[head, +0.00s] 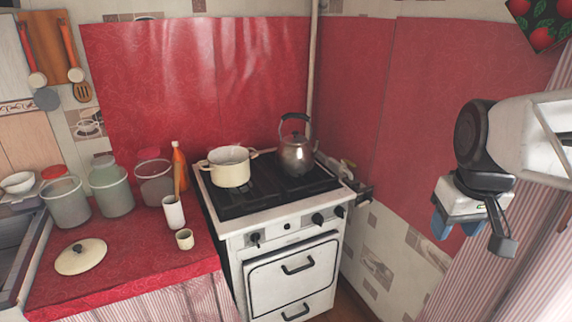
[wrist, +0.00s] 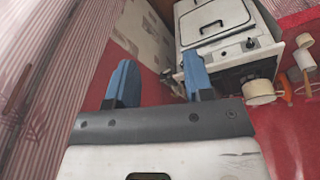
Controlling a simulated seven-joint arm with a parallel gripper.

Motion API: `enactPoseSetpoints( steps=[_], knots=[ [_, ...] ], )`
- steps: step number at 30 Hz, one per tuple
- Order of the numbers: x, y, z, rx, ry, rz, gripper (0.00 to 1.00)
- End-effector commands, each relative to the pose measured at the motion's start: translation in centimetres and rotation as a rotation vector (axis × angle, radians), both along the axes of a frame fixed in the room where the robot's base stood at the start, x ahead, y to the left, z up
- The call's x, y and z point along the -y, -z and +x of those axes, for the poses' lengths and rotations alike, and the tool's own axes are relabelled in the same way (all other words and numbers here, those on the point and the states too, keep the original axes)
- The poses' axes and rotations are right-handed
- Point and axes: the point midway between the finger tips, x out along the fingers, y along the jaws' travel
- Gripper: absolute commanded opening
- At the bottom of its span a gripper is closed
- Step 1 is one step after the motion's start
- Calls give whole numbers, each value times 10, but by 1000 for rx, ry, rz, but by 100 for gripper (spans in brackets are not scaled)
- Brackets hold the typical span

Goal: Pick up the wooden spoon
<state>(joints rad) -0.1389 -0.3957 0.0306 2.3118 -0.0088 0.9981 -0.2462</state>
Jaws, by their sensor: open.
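A thin brown wooden stick, likely the wooden spoon's handle (head: 177,180), stands upright in a white cup (head: 174,216) on the red counter left of the stove; its lower end is hidden in the cup. Another short brown handle (head: 264,152) shows at the right of the cream pot (head: 229,170); I cannot tell whether it is a spoon. My gripper (head: 455,228) is high at the right, far from both. In the wrist view my gripper (wrist: 158,72) has its blue fingers apart with nothing between them.
The white stove (head: 290,262) carries the pot and a metal kettle (head: 297,157). An orange bottle (head: 179,167), a small cup (head: 184,240), several bins (head: 66,205) and a lid (head: 80,257) crowd the counter. Utensils (head: 82,92) hang at the left wall.

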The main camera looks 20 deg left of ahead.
Motion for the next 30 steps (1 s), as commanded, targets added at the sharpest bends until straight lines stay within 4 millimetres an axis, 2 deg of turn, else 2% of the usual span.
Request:
enactPoseSetpoints(
  steps=[3, 17, 30],
  knots=[
    [-18, -10, 27, -8, -80, -11, 48],
    [-98, -40, 120, -28, -389, -50, 48],
    [-196, -50, 198, -43, -685, -86, 48]
  ],
)
